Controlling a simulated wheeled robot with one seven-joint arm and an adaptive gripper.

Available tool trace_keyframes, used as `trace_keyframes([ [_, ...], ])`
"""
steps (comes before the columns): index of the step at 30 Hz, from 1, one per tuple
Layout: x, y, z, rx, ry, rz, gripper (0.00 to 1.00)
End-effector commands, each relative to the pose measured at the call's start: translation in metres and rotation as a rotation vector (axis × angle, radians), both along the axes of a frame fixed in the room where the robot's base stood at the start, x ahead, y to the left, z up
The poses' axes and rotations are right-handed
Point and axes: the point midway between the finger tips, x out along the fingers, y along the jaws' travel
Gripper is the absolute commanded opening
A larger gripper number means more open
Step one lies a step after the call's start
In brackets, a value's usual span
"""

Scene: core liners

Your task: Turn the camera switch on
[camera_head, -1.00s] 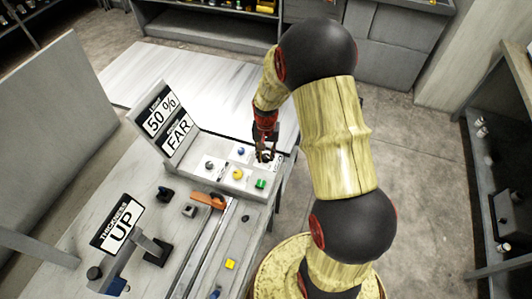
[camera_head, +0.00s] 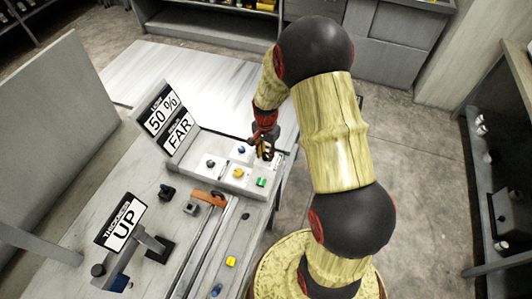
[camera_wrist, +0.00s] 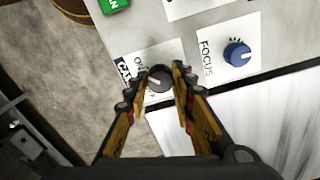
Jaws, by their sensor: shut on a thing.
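The camera switch (camera_wrist: 158,80) is a small dark round knob with a light pointer mark, on a white label. The label reads "ON", a partly covered "OFF" and a partly covered "CA…". My gripper (camera_wrist: 165,72) is shut on this knob, one finger on each side. In the head view my gripper (camera_head: 264,153) points down at the back right end of the panel, and its fingers hide the switch there.
A blue FOCUS knob (camera_wrist: 237,54) sits to the right of the switch. A green button (camera_head: 261,182) and a yellow knob (camera_head: 239,173) are nearer on the panel. Sign boards (camera_head: 168,118) reading "50 %" and "FAR" stand to the left.

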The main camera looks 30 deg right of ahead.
Motion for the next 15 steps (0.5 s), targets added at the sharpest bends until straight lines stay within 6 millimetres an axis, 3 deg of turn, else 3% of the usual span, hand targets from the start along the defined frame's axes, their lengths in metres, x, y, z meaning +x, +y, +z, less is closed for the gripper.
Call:
trace_keyframes([
  [8,0.0002,0.0001,-0.0001,0.0,-0.001,-0.002,0.0],
  [9,0.0002,0.0001,-0.0001,0.0,-0.001,-0.002,0.25],
  [15,0.0002,0.0,0.0,0.0,-0.001,-0.001,0.36],
])
